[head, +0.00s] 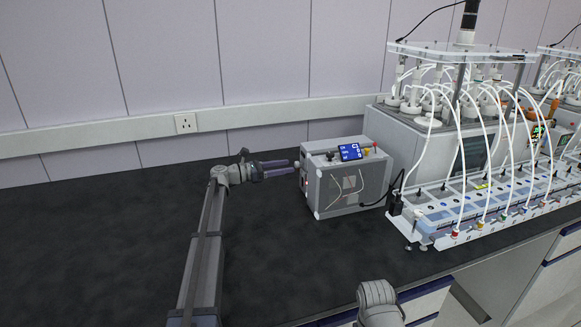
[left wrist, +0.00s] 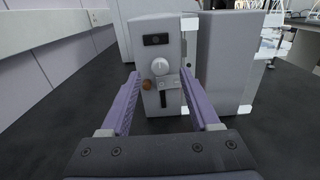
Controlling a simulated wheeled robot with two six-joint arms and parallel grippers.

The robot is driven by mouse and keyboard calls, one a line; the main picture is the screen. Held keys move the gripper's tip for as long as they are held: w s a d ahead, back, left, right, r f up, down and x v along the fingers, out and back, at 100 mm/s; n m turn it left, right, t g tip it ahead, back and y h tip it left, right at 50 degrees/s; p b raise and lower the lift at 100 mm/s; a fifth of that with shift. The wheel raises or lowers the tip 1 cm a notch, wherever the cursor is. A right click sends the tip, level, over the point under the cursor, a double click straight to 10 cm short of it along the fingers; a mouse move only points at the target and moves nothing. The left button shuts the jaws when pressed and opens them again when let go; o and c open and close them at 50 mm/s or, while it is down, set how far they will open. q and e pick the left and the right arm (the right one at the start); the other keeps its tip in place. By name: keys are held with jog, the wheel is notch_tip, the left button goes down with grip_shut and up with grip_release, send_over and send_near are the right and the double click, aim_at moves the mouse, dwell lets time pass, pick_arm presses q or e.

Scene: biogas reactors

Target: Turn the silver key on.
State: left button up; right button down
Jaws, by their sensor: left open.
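The grey control box (head: 345,187) stands on the dark bench, with a small blue display on top. My left gripper (head: 293,168) is level with the box's left side panel and points at it. In the left wrist view, the panel shows a round silver knob-like part (left wrist: 160,66), which looks like the silver key. A small brown knob (left wrist: 147,85) is below it to the left, and a dark upright slot or lever (left wrist: 166,99) is below. My left gripper is open and empty, its fingers to either side of these parts. I cannot tell whether it touches the panel.
A reactor rig (head: 470,130) with many white tubes stands right of the box. A black cable (head: 376,204) runs from the box toward it. The wall with a socket (head: 186,123) is behind. The bench (head: 120,240) is clear on the left.

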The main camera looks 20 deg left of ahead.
aim_at(299, 164)
pick_arm(q)
jog(key=shift+x, duration=1.35)
grip_shut()
